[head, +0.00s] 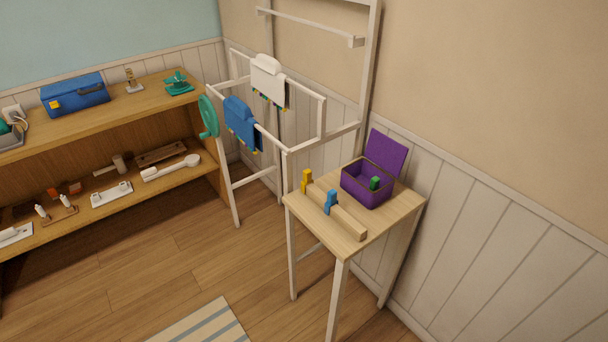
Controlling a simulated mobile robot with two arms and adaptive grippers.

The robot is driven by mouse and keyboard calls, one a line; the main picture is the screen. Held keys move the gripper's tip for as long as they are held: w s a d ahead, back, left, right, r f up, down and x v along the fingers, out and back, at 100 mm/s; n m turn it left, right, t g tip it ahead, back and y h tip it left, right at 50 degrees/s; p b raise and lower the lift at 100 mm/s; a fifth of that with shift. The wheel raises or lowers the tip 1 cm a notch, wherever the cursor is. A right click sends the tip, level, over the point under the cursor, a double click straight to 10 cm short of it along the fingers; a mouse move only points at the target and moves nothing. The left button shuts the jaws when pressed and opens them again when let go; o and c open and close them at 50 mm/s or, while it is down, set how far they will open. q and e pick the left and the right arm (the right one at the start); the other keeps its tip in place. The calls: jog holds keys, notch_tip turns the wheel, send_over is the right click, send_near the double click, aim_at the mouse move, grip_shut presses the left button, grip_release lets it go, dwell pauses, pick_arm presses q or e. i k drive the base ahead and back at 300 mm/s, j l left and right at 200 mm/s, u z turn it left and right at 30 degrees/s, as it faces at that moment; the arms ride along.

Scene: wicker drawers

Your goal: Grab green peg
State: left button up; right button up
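The green peg (375,184) is small and stands inside the open purple box (367,192), near its front right side. Its lower part is hidden by the box wall. The box's purple lid (386,153) is raised at the back. The box sits on a small light wooden table (385,229) against the wall. Neither of my grippers shows in the head view.
A wooden bar (350,222) with a blue peg (331,201) and a yellow peg (306,181) lies left of the box. A white rack (237,190) with hanging cloths adjoins the table. A wooden shelf (213,165) stands left. The floor in front is clear around a striped rug (204,325).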

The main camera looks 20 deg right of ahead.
aim_at(375, 181)
jog(key=z, duration=0.7)
